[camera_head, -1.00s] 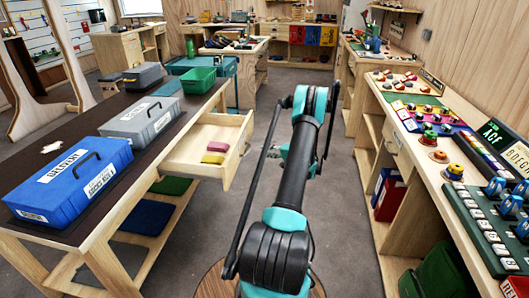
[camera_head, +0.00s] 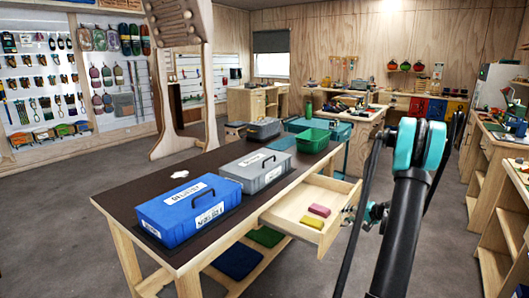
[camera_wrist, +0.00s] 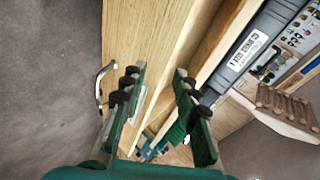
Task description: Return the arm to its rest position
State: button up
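My arm (camera_head: 401,230) rises at the right of the head view, with its teal joint near the top. My gripper (camera_wrist: 158,82) shows in the wrist view with its two green, dark-tipped fingers apart and nothing between them. In that view it is over the wooden drawer (camera_wrist: 150,30), whose metal handle (camera_wrist: 101,88) is to the left of the fingers. In the head view a small teal part shows beside the open drawer (camera_head: 285,207), mostly hidden behind my arm; I cannot tell whether it touches.
The drawer holds a pink block (camera_head: 319,210) and a yellow block (camera_head: 311,222). On the dark-topped table are a blue toolbox (camera_head: 190,208), a grey toolbox (camera_head: 252,172) and a green bin (camera_head: 313,141). A wooden bench (camera_head: 505,200) stands at right. Grey floor (camera_head: 60,215) is clear at left.

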jog(key=s+a+r+n+g+h, duration=0.15)
jog(key=s+a+r, duration=0.25)
jog(key=s+a, duration=0.45)
jog(key=s+a+r+n+g+h, duration=0.1)
jog(key=s+a+r+n+g, duration=0.15)
jog(key=s+a, duration=0.6)
jog(key=s+a+f+n+g+h, duration=0.1)
jog(key=s+n+h, duration=0.2)
jog(key=s, duration=1.8)
jog(key=shift+s+a+f+n+h, duration=0.3)
jog(key=shift+s+a+h, duration=0.1)
jog(key=shift+h, duration=0.25)
